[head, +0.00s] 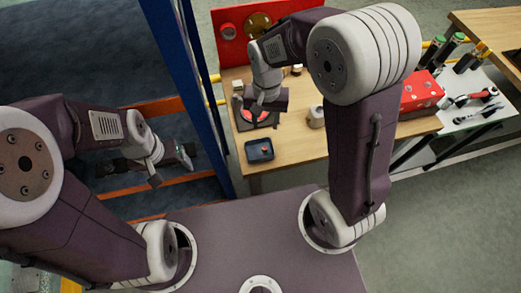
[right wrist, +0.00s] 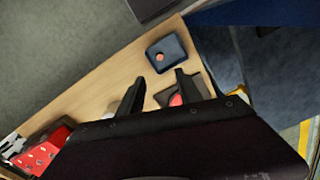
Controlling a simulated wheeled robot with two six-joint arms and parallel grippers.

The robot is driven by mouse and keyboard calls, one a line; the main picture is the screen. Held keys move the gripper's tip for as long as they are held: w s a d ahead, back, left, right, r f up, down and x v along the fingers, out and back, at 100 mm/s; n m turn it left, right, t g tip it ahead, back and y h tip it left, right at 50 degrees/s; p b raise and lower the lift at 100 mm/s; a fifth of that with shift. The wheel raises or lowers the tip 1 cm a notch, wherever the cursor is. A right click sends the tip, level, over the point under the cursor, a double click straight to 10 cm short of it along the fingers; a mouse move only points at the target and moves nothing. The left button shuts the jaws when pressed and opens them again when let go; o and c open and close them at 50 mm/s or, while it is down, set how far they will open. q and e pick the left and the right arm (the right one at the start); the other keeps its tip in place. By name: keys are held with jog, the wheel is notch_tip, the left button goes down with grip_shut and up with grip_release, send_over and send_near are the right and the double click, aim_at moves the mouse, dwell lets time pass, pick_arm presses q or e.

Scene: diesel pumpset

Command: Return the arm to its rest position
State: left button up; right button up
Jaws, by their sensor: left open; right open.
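My right arm arches over the wooden workbench (head: 290,150). Its gripper (head: 258,112) hangs above the bench's left part, over a dark mat with a red item on it. In the right wrist view the right gripper (right wrist: 163,88) has its two dark fingers spread apart with nothing between them. The red item (right wrist: 176,100) shows beside the right-hand finger, partly hidden by it. My left gripper (head: 174,164) is at the left, apart from the bench, in front of a dark panel with orange bars. It is open, with no object seen in it.
A dark tray (head: 260,149) with a small red part sits at the bench's front edge. A beige cylinder (head: 316,117) stands near the right gripper. A red box (head: 421,92) and hand tools (head: 475,97) lie further right. A blue post (head: 188,90) rises between the arms.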

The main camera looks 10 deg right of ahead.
jog(key=shift+r, duration=0.2)
dwell(0.5)
jog(key=s+d+f+n+t, duration=0.1)
jog(key=s+d+f+n, duration=0.1)
jog(key=s+d, duration=0.5)
jog(key=shift+s+f+n, duration=0.2)
jog(key=shift+s+n, duration=0.3)
jog(key=shift+s, duration=0.1)
jog(key=shift+s+d, duration=0.1)
